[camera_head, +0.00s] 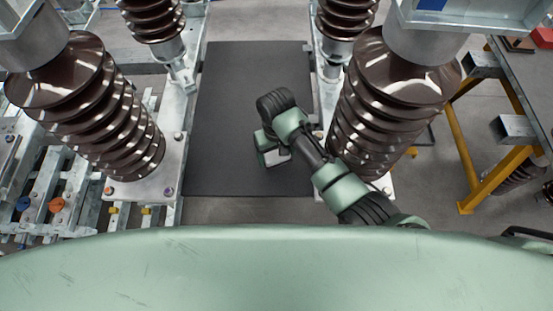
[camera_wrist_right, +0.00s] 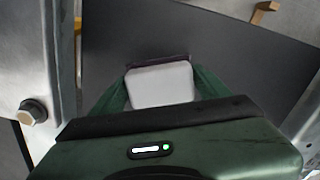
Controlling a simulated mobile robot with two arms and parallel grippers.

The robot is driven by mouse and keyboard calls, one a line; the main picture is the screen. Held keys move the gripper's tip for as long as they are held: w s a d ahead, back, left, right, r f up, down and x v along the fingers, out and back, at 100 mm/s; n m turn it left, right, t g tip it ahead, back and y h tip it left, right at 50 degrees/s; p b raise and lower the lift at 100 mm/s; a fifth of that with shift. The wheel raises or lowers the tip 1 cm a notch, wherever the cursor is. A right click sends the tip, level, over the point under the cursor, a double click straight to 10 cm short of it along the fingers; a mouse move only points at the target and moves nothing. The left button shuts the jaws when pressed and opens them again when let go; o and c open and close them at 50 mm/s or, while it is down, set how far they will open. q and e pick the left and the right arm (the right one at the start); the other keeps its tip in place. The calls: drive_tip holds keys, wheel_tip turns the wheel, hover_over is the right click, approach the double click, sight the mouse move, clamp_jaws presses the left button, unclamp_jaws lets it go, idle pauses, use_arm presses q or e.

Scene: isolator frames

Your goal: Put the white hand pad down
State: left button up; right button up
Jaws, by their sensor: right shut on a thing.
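The white hand pad (camera_wrist_right: 160,86) is a pale block with rounded corners and a dark edge along its far side. My right gripper (camera_wrist_right: 158,92) is shut on it, with a green finger on each side. In the head view the right gripper (camera_head: 274,158) is over the dark mat, and a small part of the white pad (camera_head: 277,157) shows beside it. I cannot tell whether the pad touches the mat. My left gripper does not show.
A dark grey mat (camera_head: 245,80) lies on the floor between two metal frames. Brown ribbed insulators (camera_head: 85,105) stand at left and right (camera_head: 385,105). A yellow-legged table (camera_head: 465,150) is at the right. The mat's far part is clear.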

sight(276, 161)
wheel_tip(276, 161, down, 4)
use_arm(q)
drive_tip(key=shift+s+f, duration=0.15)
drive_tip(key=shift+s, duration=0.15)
use_arm(e)
drive_tip(key=shift+f, duration=0.2)
drive_tip(key=shift+f, duration=0.15)
drive_tip(key=o, duration=1.5)
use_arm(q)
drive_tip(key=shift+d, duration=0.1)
use_arm(e)
drive_tip(key=shift+r, duration=0.3)
wheel_tip(276, 161, up, 12)
drive_tip(key=shift+f, duration=0.1)
